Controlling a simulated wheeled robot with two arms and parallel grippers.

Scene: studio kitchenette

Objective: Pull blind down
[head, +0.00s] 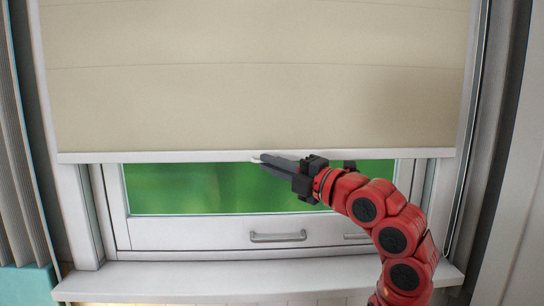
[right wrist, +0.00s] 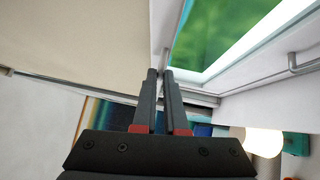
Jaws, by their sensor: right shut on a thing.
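The beige blind (head: 250,75) hangs over the upper part of the window, and its white bottom bar (head: 150,156) crosses above the glass. My right gripper (head: 262,159) reaches in from the right to the middle of this bar and is shut on it. The fingers partly hide the gripped spot. In the right wrist view, the closed fingertips (right wrist: 161,74) meet the lower edge of the blind (right wrist: 90,35). My left gripper is not in view.
Below the bar, green glass (head: 180,188) shows in a white window frame with a handle (head: 278,237). A white sill (head: 200,280) runs beneath. A grey curtain (head: 20,150) hangs at the left, and a thin cord (head: 471,130) runs down the right side.

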